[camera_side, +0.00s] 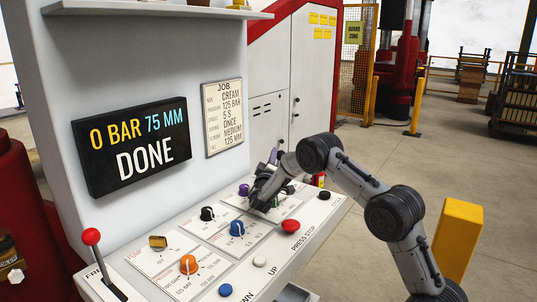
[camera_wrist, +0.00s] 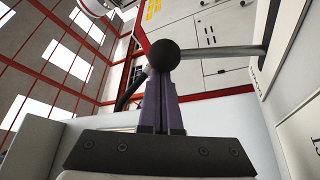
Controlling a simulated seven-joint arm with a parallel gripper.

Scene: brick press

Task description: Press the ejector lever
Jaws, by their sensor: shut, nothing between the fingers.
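A lever with a black ball knob (camera_wrist: 166,54) and a grey metal rod (camera_wrist: 220,50) shows in the wrist view; I take it for the ejector lever. The rod runs right toward a pale panel. My gripper (camera_wrist: 163,82) is shut and empty, its purple-grey fingers together. In the wrist view the fingertips overlap the ball's lower edge; I cannot tell if they touch it. In the side view my gripper (camera_side: 274,158) is at the far right part of the console, and the black-knobbed lever cannot be made out behind my wrist.
The sloping console (camera_side: 165,255) carries several knobs, a red button (camera_side: 291,226) and a red-ball lever (camera_side: 91,237) at the left end. The display (camera_side: 133,133) reads 0 BAR, 75 MM, DONE. A job card (camera_side: 223,117) hangs beside it. A yellow post (camera_side: 459,238) stands at right.

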